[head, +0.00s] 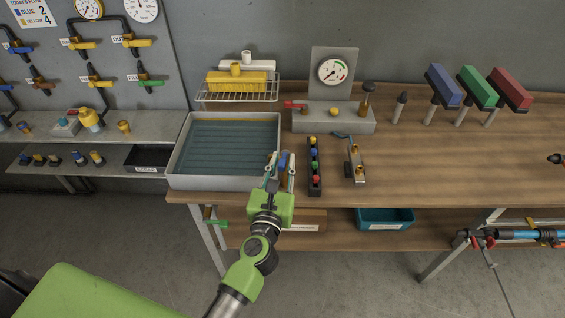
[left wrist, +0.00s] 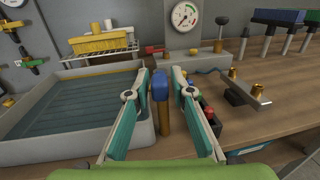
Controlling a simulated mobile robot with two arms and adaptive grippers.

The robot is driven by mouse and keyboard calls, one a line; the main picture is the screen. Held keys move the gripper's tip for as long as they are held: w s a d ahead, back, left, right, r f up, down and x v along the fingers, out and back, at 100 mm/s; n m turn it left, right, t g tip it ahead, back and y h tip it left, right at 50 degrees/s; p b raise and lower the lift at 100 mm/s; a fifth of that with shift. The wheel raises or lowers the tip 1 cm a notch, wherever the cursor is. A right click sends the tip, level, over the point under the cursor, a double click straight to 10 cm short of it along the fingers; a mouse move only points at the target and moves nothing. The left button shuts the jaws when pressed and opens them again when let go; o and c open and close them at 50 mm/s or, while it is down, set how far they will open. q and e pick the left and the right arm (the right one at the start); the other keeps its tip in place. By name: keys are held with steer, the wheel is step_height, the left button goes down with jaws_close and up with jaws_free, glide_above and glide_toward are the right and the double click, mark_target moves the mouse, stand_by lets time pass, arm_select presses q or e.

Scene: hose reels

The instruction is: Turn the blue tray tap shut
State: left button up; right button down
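The tray (head: 180,160) is a grey shallow basin of dark water at the left end of the bench; it also shows in the left wrist view (left wrist: 110,68). A blue tap handle (left wrist: 160,85) on a brass-brown stem (left wrist: 165,119) stands beside the tray's right wall. In the head view the tap (head: 283,159) is small and partly covered by my gripper. My left gripper (head: 281,160) is open, with one finger on each side of the tap. In the left wrist view its fingertips (left wrist: 163,71) stand apart, with a gap at the handle's right. My right gripper is not in view.
A black strip with coloured buttons (head: 314,166) stands close right of the tap. A metal bracket with brass fittings (head: 355,160) lies farther right. The bench's right middle is mostly clear.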

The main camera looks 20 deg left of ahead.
mark_target(283, 152)
arm_select(q)
jaws_close()
steer(key=h, duration=0.1)
steer(key=m+h+p, duration=0.1)
steer(key=shift+a+r+m+h, duration=0.1)
steer(key=shift+a+m+h, duration=0.2)
steer(key=shift+a, duration=0.05)
steer(key=shift+w+a+m+g+h+b, duration=0.5)
steer(key=shift+a+m+g+h+b, duration=0.15)
steer(key=shift+m+g+h+b, duration=1.95)
steer(key=shift+w+a+m+g+h+b, duration=0.65)
steer(key=shift+m+g+h+b, duration=1.15)
steer(key=shift+m+h+b, duration=0.95)
steer(key=shift+w+a+m+g+h+b, duration=0.4)
steer(key=shift+a+m+g+h+b, duration=0.3)
steer(key=shift+m+g+h+b, duration=2)
steer(key=shift+n+t+h+p, duration=0.35)
steer(key=shift+n+t+h, duration=0.15)
steer(key=shift+n, duration=0.15)
